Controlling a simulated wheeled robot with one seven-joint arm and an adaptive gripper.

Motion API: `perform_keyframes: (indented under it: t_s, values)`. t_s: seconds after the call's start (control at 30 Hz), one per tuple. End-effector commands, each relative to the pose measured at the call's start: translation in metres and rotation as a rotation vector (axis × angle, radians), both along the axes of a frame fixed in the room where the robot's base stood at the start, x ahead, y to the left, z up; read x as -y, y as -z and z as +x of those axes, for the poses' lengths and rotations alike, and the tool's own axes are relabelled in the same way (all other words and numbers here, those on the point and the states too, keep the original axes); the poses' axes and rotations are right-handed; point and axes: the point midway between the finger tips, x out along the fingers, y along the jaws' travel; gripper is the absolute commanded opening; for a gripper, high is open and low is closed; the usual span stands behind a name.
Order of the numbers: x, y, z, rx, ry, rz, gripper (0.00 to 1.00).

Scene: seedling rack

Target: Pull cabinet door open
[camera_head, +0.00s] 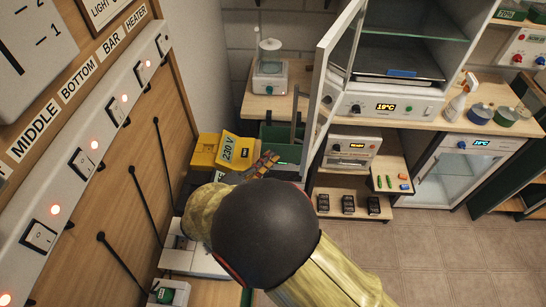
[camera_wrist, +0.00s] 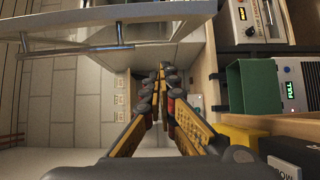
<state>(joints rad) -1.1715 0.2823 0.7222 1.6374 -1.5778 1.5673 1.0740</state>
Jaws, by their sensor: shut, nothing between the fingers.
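The white cabinet (camera_head: 437,103) stands on the wooden bench, with a 19°C display on its front and a glass shelf inside. Its white-framed glass door (camera_head: 324,90) stands swung out from the front, so the inside shows. The door handle (camera_head: 297,118) is a grey vertical bar on the door's left side. The door also shows at the top left of the wrist view (camera_wrist: 75,52), with a metal handle bar (camera_wrist: 120,34). My gripper (camera_head: 268,160) is below and left of the handle, apart from it. In the wrist view its fingers (camera_wrist: 161,72) are together and empty.
A green bin (camera_wrist: 252,87) and a yellow 230 V box (camera_head: 228,148) are close by my gripper. A switch panel (camera_head: 80,160) lines the left wall. A smaller glass-door unit (camera_head: 459,170) stands at right. Tiled floor (camera_head: 440,250) is clear at lower right.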

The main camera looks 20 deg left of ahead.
Motion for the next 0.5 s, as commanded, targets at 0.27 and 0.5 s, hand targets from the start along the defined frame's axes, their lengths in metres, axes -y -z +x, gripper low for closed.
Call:
perform_keyframes:
  t_s: [0.27,0.5]
  values:
    - [0.023,0.001,0.051,0.000,0.006,-0.002,0.00]
    - [0.049,0.000,0.069,-0.001,0.003,-0.003,0.00]
